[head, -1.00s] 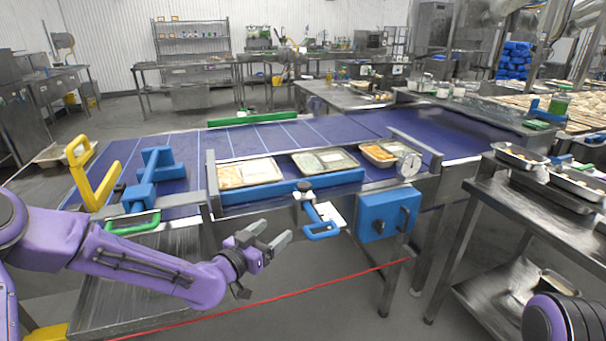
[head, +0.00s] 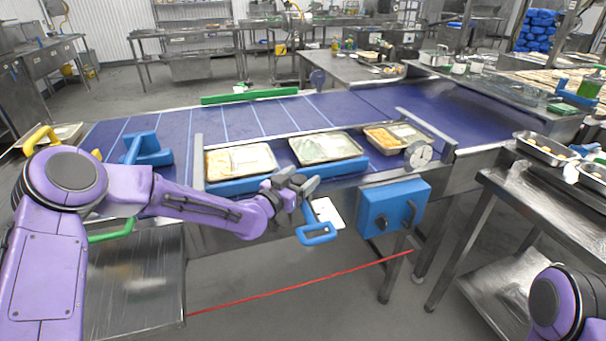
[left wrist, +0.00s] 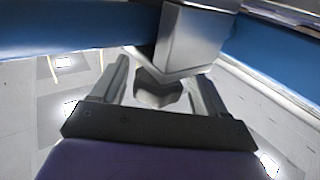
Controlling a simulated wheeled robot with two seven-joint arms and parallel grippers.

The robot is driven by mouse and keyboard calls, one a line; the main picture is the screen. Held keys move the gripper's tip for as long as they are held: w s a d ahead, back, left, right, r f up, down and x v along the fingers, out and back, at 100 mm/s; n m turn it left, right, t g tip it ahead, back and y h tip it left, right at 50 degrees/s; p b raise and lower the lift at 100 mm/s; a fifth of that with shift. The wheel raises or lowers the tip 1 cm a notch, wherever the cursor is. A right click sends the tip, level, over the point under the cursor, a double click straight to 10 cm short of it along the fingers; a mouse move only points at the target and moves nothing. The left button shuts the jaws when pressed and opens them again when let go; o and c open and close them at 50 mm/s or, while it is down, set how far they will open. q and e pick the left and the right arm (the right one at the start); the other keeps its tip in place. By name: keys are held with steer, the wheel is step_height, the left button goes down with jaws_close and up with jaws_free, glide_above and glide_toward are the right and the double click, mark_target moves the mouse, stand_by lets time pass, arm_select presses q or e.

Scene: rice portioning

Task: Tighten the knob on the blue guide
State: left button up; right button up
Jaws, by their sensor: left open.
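The blue guide (head: 232,186) is a long blue bar along the near side of the conveyor, in front of the food trays. My left gripper (head: 296,181) is at the middle of the guide, open, and covers the knob in the head view. In the left wrist view the dark grey lobed knob (left wrist: 158,90) sits between the two open fingers, beneath a silver block (left wrist: 195,42). I cannot tell whether a finger touches it. My right gripper is out of view; only a purple part of that arm shows.
Food trays (head: 240,176) stand on the blue conveyor (head: 225,120) behind the guide. A steel table (head: 540,205) stands at the far right. The floor in front is open.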

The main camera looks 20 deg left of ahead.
arm_select(q)
steer(key=shift+w+d+r, duration=0.1)
steer(key=shift+w+d, duration=0.2)
steer(key=shift+w, duration=0.05)
steer(key=c, duration=1)
